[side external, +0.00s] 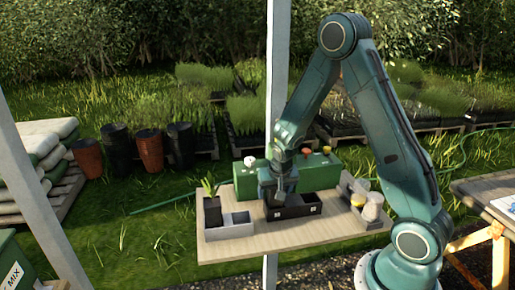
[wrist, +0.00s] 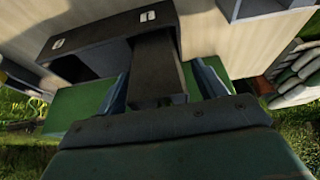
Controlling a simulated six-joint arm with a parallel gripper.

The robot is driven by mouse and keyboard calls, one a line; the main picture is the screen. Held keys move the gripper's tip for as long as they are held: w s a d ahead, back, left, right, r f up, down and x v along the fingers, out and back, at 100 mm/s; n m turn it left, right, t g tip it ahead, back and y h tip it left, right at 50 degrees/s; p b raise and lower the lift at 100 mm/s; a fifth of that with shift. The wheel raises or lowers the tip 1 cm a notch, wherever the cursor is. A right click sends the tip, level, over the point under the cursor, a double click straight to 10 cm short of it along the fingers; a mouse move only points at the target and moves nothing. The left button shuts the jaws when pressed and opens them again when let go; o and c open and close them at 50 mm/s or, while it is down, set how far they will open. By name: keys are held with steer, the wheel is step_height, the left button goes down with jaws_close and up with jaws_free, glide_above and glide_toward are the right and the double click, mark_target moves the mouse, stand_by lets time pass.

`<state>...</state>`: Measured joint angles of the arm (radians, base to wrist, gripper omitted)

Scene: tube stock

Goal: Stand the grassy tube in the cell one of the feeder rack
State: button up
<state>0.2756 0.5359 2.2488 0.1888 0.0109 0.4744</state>
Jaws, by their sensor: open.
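The dark feeder rack (side external: 300,211) lies on the table with two cells in view and small pale labels; it also shows in the wrist view (wrist: 98,33). A dark square tube (wrist: 158,66) stands in the rack's right-hand cell in the wrist view, which is the left cell from the side. My gripper (side external: 278,190) is low over that cell, its fingers open on either side of the tube. Another dark tube with long green leaves (side external: 212,209) stands upright in the light grey tray.
The light grey tray (side external: 236,231) is left of the rack. A green box (side external: 245,182) is close behind it. A grey holder with pale and yellow-topped pots (side external: 372,206) stands to the right. The table's front strip (side external: 290,240) is bare.

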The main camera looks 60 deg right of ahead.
steer(key=shift+r, duration=0.15)
steer(key=v, duration=1.3)
steer(key=shift+r, duration=0.25)
steer(key=shift+s+a, duration=0.15)
stand_by(0.4)
steer(key=s+a+r+n+t+y, duration=0.1)
steer(key=s+a+r+n, duration=0.3)
steer(key=s+a+r, duration=0.2)
steer(key=s+a+r+n+t+y, duration=0.1)
steer(key=s+a+r+n, duration=0.4)
steer(key=s, duration=0.6)
steer(key=shift+a+r+y, duration=0.6)
steer(key=shift+r, duration=0.05)
